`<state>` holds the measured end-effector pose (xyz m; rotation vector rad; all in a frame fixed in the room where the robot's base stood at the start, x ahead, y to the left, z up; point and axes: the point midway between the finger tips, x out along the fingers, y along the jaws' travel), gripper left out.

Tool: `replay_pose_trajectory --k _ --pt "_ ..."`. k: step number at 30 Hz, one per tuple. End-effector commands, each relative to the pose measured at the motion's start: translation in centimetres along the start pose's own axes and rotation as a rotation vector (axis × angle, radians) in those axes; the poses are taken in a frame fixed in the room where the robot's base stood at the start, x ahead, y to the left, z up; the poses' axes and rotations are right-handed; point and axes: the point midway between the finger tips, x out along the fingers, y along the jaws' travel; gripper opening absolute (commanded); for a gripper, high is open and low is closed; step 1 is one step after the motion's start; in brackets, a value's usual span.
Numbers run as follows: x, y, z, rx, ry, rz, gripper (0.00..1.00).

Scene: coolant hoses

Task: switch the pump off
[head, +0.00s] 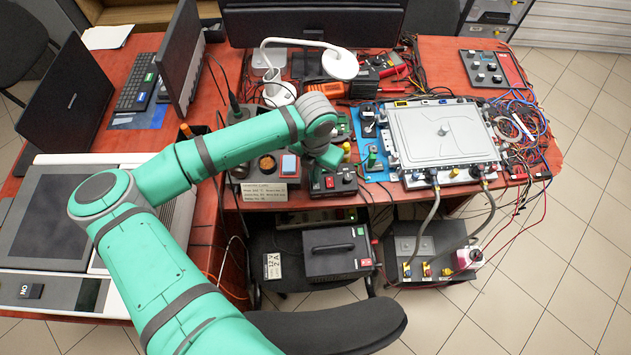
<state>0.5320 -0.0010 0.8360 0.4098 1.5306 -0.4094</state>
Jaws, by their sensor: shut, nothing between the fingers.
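A small black control box (345,184) with a red switch or button and dark knobs sits at the front edge of the red bench. My gripper (327,166) is right at this box, over its left and back part. It is shut and empty; its fingertips are small and partly hidden by my wrist, so I cannot tell whether they touch the box. A grey unit (405,244) with coloured fittings stands on the floor at right. Two hoses (427,222) run from it up to a silver plate (440,137) on the bench. I cannot tell the pump's switch state.
A paper label (264,192) and a device with an orange-brown round top (267,164) stand left of the box. Green and yellow fittings (372,157) stand close at right. A white lamp (341,65), tools and loose wires (512,120) crowd the back and right.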

Motion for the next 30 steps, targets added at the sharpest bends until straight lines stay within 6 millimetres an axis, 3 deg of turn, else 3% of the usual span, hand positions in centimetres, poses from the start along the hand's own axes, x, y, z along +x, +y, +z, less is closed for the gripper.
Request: replay_pose_trajectory --k 8,30 --pt "-0.2 0.0 0.0 0.001 0.001 0.000 0.00" --pt "-5.3 0.0 0.0 0.001 0.001 0.001 0.00"
